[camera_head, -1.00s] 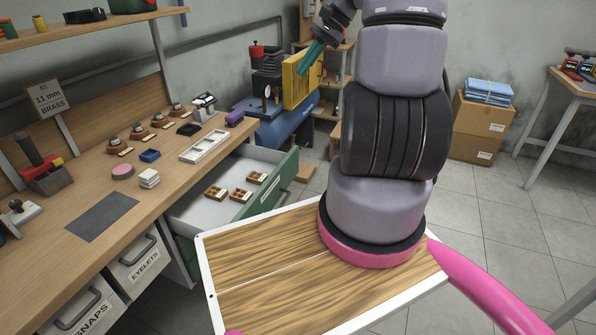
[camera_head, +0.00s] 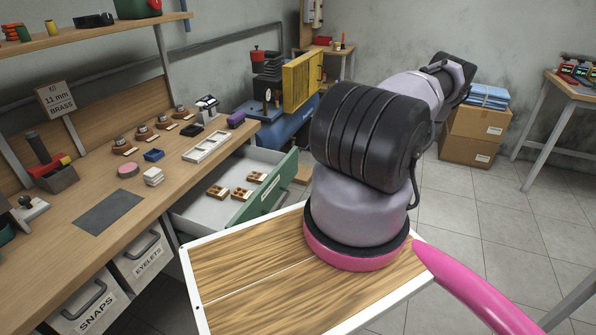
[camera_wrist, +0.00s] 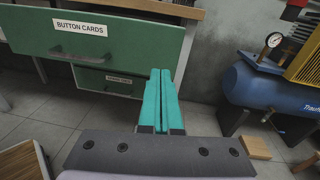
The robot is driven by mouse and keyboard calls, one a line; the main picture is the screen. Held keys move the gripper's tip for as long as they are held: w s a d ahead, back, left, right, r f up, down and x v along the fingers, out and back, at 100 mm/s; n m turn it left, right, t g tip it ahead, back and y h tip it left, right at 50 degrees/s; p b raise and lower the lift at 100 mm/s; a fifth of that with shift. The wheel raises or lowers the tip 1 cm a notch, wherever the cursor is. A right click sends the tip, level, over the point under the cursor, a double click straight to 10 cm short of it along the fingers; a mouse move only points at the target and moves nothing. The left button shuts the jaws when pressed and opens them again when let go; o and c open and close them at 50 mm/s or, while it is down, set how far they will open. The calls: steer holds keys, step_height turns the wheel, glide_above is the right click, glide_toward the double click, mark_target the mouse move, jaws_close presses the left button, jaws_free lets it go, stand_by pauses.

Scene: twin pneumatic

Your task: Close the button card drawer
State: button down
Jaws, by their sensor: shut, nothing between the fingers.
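The button card drawer (camera_head: 262,194) is a green-fronted drawer pulled out from under the workbench, with several small brown button cards (camera_head: 241,194) inside. In the wrist view its green front (camera_wrist: 140,48) fills the upper left, with a "BUTTON CARDS" label and a dark bar handle (camera_wrist: 80,57). My gripper (camera_wrist: 160,72) has teal fingers that are shut together and empty. They point toward the right part of the drawer front; whether they touch it I cannot tell. My gripper is hidden in the head view.
The workbench (camera_head: 140,205) carries trays and small tools. A second green labelled drawer (camera_wrist: 110,82) sits below, pushed in further. A blue compressor tank (camera_wrist: 275,100) stands at right in the wrist view, with a wood block (camera_wrist: 254,147) on the floor.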

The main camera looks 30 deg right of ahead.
mark_target(253, 164)
steer(key=shift+m+t+h, duration=0.4)
steer(key=shift+m+t, duration=0.3)
steer(key=shift+m, duration=0.2)
steer(key=f+x, duration=0.1)
steer(key=x, duration=0.3)
steer(key=f+x, duration=0.1)
steer(key=x, duration=0.3)
steer(key=f+x, duration=0.1)
steer(key=x, duration=0.4)
steer(key=shift+s+a, duration=0.25)
steer(key=shift+a, duration=0.15)
steer(key=x, duration=2.2)
steer(key=shift+a, duration=0.15)
steer(key=shift+w+a+r, duration=0.1)
steer(key=shift+a+r, duration=0.05)
